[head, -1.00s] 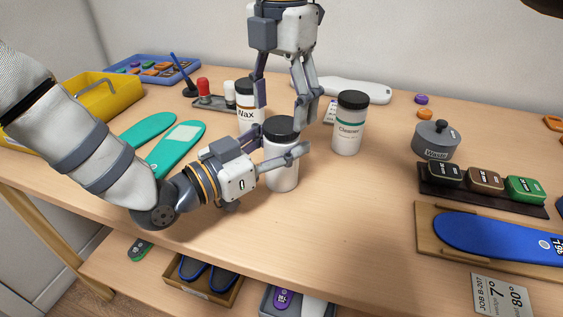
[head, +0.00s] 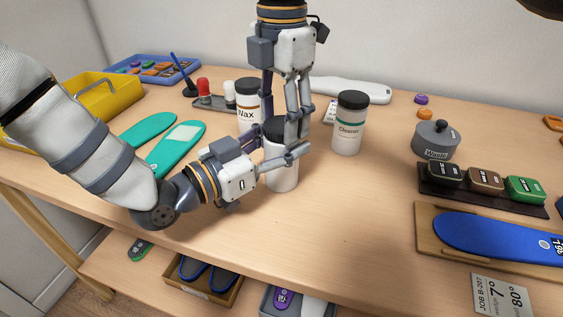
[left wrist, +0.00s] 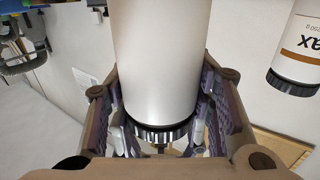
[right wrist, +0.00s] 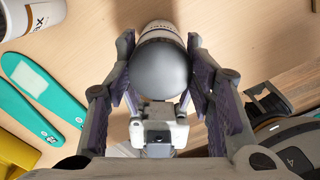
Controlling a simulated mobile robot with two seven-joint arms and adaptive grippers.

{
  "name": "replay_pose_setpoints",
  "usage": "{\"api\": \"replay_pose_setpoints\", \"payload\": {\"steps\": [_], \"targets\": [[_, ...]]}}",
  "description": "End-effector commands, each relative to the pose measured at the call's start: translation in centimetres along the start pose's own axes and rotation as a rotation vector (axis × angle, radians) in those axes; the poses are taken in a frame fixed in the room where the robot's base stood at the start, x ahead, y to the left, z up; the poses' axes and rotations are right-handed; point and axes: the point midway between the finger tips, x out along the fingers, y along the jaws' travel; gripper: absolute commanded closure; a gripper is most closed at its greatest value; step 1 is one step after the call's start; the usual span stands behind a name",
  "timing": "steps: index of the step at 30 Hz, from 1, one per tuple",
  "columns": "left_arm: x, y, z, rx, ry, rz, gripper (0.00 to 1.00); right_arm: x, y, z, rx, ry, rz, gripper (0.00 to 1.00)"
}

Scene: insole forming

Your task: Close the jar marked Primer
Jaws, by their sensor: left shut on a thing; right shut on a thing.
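A white jar (head: 283,179) with a black lid (head: 272,127) stands on the table; its label is turned away or hidden in the head view. My left gripper (head: 281,160) comes in from the left, shut on the jar's body. The left wrist view shows the white body (left wrist: 158,60) between its fingers and the ribbed black lid (left wrist: 160,132) beyond. My right gripper (head: 283,124) points down from above, shut on the lid. In the right wrist view the round dark lid (right wrist: 161,68) sits between its fingers, on top of the jar.
The Wax jar (head: 247,95) stands close behind, and the Cleaner jar (head: 348,135) to the right. Teal insoles (head: 176,148) lie to the left. A grey Waste pot (head: 436,141) stands further right. The table front right of the jar is clear.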

Motion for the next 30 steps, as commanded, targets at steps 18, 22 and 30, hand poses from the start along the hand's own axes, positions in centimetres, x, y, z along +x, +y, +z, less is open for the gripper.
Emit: {"api": "replay_pose_setpoints", "payload": {"steps": [18,22,30], "targets": [[0.01,-0.02,-0.01,0.001,0.001,0.0,1.0,0.17,-0.04,0.01,2.062,-0.004,0.001,0.85],[0.01,-0.01,-0.01,0.001,0.001,0.0,1.0,0.17,-0.03,-0.01,2.153,-0.001,0.0,0.85],[0.01,0.01,-0.02,0.001,0.001,0.0,1.0,0.17,-0.02,0.01,2.156,-0.001,0.001,0.47]]}}
